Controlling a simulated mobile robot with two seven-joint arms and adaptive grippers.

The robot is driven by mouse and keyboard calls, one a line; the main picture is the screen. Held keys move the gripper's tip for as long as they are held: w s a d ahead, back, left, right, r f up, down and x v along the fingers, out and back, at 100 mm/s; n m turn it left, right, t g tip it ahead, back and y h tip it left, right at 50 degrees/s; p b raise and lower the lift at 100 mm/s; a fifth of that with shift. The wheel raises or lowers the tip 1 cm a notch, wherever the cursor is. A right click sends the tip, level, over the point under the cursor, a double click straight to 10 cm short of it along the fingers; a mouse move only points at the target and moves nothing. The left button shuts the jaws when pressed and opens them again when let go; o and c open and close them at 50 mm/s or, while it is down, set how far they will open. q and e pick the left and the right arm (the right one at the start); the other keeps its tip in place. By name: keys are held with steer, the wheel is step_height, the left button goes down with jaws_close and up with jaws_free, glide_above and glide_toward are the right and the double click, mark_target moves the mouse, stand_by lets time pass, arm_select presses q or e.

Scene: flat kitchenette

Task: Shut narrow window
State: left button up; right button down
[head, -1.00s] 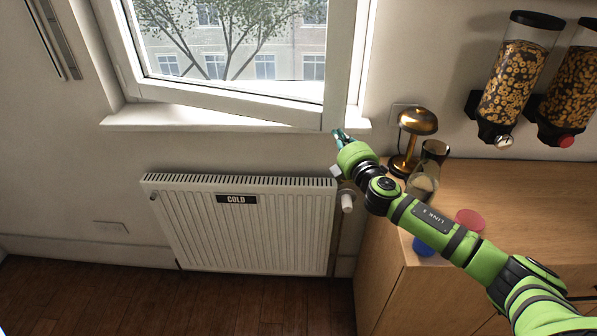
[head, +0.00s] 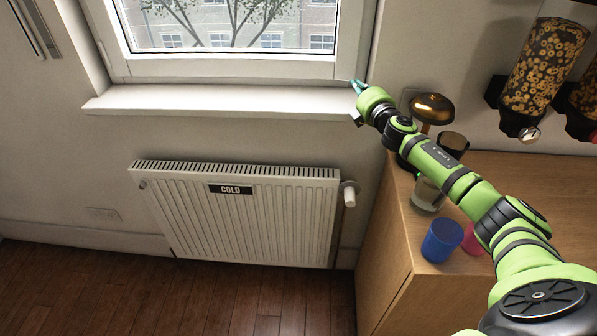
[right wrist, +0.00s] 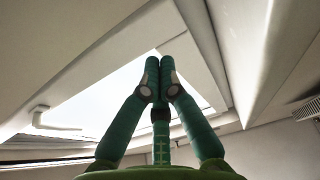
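The narrow window's white sash (head: 230,67) sits in its frame above the sill (head: 220,100). Its bottom rail runs nearly parallel to the sill and looks flush with the frame; I cannot tell whether a small gap is left. My right gripper (head: 357,86) is at the window's lower right corner, just above the right end of the sill. In the right wrist view its two teal fingers (right wrist: 160,65) are pressed together with nothing between them, pointing at the white window parts. A white handle (right wrist: 52,122) shows at the left there. My left gripper is not in view.
A radiator (head: 240,215) marked COLD hangs below the sill. To the right, a wooden cabinet (head: 385,250) carries a brass lamp (head: 433,108), a glass jar (head: 427,195), a blue cup (head: 441,240) and a pink cup (head: 474,240). Cereal dispensers (head: 545,65) hang on the wall above.

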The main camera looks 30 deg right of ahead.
steer(key=shift+s+a+f, duration=0.1)
steer(key=shift+s+f, duration=0.05)
steer(key=shift+s, duration=0.35)
steer(key=s+a, duration=0.2)
steer(key=s, duration=0.9)
steer(key=shift+r, duration=0.2)
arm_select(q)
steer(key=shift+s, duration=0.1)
arm_select(e)
steer(key=shift+a+f, duration=0.1)
